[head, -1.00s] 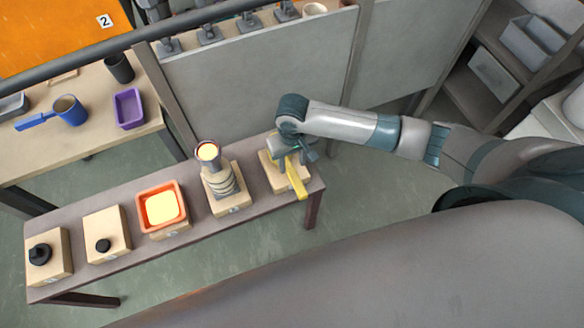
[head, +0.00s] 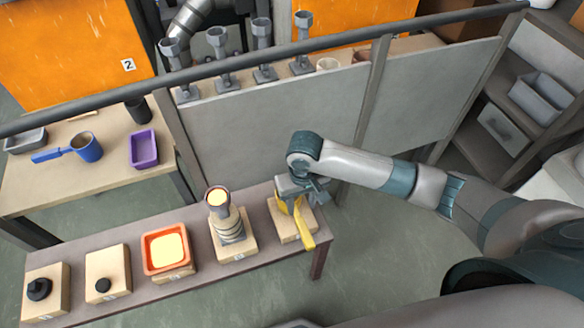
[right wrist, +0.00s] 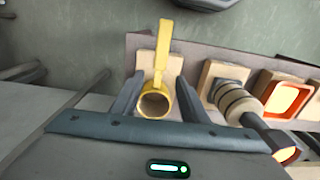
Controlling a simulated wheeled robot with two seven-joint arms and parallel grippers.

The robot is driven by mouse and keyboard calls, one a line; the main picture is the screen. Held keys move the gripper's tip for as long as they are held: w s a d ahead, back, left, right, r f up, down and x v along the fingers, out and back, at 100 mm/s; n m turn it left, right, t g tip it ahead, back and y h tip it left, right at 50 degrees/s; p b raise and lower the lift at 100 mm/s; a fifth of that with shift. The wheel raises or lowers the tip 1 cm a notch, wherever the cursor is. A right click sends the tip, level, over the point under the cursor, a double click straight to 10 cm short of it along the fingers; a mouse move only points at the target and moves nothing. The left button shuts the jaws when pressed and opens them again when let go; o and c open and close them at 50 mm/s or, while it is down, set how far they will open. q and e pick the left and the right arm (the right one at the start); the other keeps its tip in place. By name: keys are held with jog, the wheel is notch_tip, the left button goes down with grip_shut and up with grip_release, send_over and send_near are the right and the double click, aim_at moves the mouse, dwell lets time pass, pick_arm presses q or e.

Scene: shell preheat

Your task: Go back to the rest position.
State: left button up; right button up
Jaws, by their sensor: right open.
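My right gripper (head: 304,192) is at the right end of the low bench (head: 192,291), at a yellow ladle (head: 308,240). In the right wrist view its two fingers (right wrist: 158,97) are apart, one on each side of the ladle's round cup (right wrist: 154,117). I cannot tell whether they touch it. The ladle rests on a wooden block (head: 283,228), its handle pointing toward the bench's front edge. The gripper hides part of the cup in the head view. My left gripper is in neither view.
Left along the bench stand a stacked part with a glowing top (head: 218,198), an orange tray (head: 147,257) and two blocks with black knobs (head: 103,285). A grey panel (head: 270,125) rises behind. Open floor (head: 385,250) lies right of the bench.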

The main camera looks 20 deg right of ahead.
jog(key=s+a+n+t+y, duration=0.2)
jog(key=s+a+y, duration=0.1)
jog(key=s+a, duration=0.5)
jog(key=s+d+t+h, duration=0.1)
jog(key=s+d+h, duration=0.2)
jog(key=s+d, duration=1.15)
notch_tip(320, 180, down, 28)
jog(key=s+a+g, duration=0.1)
jog(key=s+d+f+g, duration=0.1)
jog(key=s+d+f, duration=0.2)
jog(key=s+f, duration=1.4)
jog(key=shift+s+f, duration=0.35)
jog(key=shift+s, duration=0.2)
